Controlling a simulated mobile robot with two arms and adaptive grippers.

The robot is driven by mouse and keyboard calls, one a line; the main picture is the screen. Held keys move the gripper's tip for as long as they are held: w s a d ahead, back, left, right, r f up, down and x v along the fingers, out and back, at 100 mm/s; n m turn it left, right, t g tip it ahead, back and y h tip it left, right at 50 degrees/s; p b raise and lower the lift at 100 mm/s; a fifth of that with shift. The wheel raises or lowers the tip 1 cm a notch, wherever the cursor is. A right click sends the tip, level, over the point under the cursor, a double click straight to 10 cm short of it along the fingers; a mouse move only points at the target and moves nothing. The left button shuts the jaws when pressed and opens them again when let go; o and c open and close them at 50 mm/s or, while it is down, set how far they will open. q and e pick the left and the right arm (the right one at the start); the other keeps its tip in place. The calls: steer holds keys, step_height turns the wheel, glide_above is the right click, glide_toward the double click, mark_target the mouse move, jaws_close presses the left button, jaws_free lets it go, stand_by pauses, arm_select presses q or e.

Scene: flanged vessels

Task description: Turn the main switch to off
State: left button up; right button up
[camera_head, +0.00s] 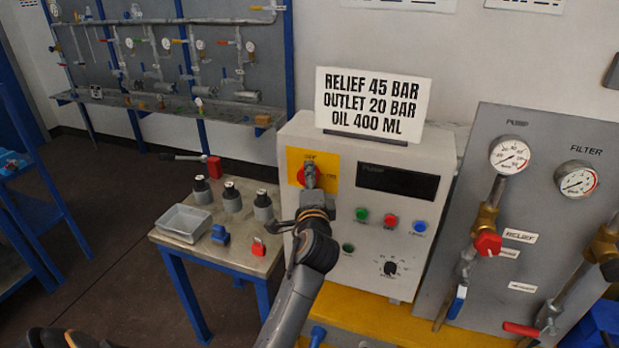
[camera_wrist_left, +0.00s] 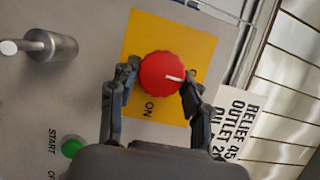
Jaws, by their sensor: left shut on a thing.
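The main switch is a round red knob on a yellow plate; it shows in the head view (camera_head: 301,176) and the left wrist view (camera_wrist_left: 160,73). My left gripper (camera_head: 310,180) has its fingers on opposite sides of the knob, shut on it, in the wrist view (camera_wrist_left: 160,85). The knob's white mark points toward the plate's upper edge, the side of the paper sign, and not at the word ON. In the head view a label at the plate's top looks like OFF; in the wrist view a finger covers that spot. My right gripper is not in view.
The grey control box (camera_head: 345,260) also carries a dark display (camera_head: 398,181), coloured buttons and a selector knob. A sign (camera_head: 370,103) stands on top. A small table (camera_head: 255,256) with a tray and fittings is at left; a gauge panel (camera_head: 555,225) is at right.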

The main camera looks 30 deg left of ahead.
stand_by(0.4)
arm_select(q)
steer(key=o, duration=1.1)
steer(key=shift+o, duration=0.2)
steer(key=v, duration=0.7)
steer(key=shift+s, duration=0.2)
steer(key=shift+d, duration=0.15)
